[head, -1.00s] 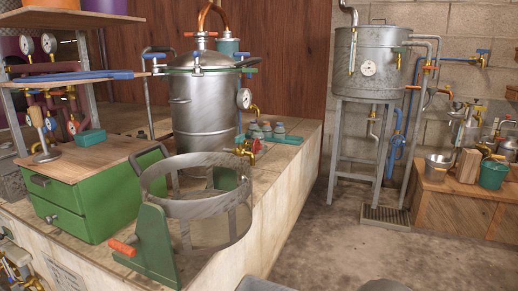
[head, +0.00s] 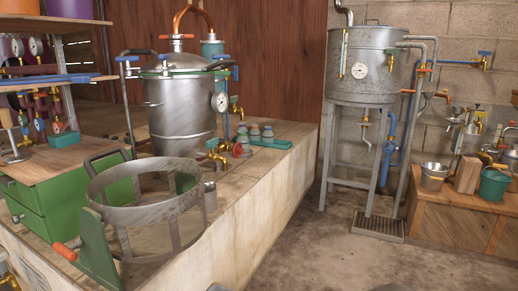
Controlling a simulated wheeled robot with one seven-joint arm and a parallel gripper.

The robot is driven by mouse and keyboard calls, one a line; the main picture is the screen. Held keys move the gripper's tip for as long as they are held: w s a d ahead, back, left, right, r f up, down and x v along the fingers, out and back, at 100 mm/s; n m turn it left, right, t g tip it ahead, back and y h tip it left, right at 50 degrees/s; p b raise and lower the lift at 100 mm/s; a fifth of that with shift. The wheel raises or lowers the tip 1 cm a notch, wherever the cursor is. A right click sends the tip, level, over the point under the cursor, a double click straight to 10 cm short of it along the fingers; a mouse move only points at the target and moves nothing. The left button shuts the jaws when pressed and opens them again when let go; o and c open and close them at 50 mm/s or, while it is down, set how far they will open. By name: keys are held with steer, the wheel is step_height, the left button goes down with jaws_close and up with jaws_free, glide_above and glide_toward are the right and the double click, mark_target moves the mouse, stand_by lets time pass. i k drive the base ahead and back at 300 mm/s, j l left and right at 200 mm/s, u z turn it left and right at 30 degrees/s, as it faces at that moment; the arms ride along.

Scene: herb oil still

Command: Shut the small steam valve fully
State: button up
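I cannot tell which valve is the small steam valve. Several small valves are in view. Brass taps (head: 215,157) and a red-handled fitting (head: 238,150) are at the foot of the steel still pot (head: 180,118). A brass tap (head: 238,112) sits beside its round gauge (head: 221,102). A pipe rack with gauges (head: 18,47) and small blue and red handles stands at the far left, partly cut off. An orange-red lever (head: 423,70) and a blue-handled wall valve (head: 485,58) are by the steel tank (head: 362,65) at the right. My gripper is not in view.
A ring-shaped metal cradle (head: 150,205) with an orange handle stands at the near left counter, before a green drawer box (head: 35,205). The tiled counter (head: 265,180) juts forward. A wooden crate (head: 450,220) with vessels is at the right. The floor (head: 310,240) between is clear.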

mark_target(236, 150)
steer(key=i+l, duration=0.25)
steer(key=l, duration=0.15)
steer(key=i+l, duration=0.25)
steer(key=l, duration=0.15)
steer(key=i+l+u, duration=0.1)
steer(key=i+l, duration=0.15)
steer(key=l, duration=0.15)
steer(key=i+l, duration=0.25)
steer(key=l, duration=0.15)
steer(key=i+l+u, duration=0.1)
steer(key=l, duration=0.35)
steer(key=i+u, duration=0.1)
steer(key=i, duration=1.2)
steer(key=i+j, duration=0.35)
steer(key=i, duration=0.05)
